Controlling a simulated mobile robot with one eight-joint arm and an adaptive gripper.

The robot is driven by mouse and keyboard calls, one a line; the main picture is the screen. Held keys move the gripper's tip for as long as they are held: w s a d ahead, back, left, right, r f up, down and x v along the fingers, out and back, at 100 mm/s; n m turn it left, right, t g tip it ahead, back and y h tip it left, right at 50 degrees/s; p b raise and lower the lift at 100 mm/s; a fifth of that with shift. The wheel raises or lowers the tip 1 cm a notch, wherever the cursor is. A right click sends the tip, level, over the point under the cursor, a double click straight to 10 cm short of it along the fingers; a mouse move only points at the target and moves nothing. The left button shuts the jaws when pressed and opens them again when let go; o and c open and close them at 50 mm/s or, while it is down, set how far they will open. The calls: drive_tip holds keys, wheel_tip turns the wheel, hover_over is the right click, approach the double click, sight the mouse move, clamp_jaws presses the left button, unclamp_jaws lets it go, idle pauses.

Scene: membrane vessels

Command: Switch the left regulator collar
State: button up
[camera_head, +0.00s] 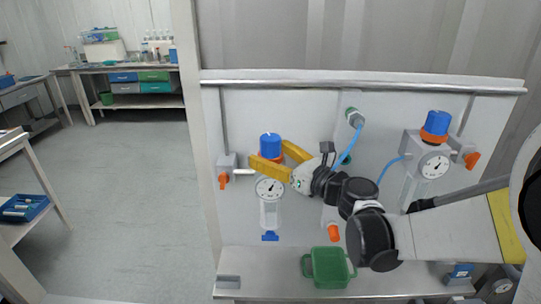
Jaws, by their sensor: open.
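The left regulator has a blue knob (270,144) on top and a round white dial gauge (269,189) below it. Its orange collar, just under the knob, is mostly hidden by my gripper's yellow fingers. My gripper (268,153) is open, reaching in from the right. One finger passes in front of the regulator and the other lies to its right near the knob's base. I cannot tell whether either finger touches the collar. The right regulator shows its blue knob (437,121), orange collar (433,137) and dial gauge (435,165).
Orange-handled valves sit left (223,181) and right (472,159) on the white panel (300,105). A green container (328,268) stands on the shelf (250,262) below. Benches stand far left.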

drive_tip(key=c, duration=1.4)
drive_tip(key=shift+r+p, duration=0.65)
drive_tip(key=shift+r, duration=0.15)
drive_tip(key=shift+f, duration=0.1)
drive_tip(key=o, duration=1.4)
drive_tip(key=shift+d, duration=0.1)
drive_tip(key=v, duration=1.2)
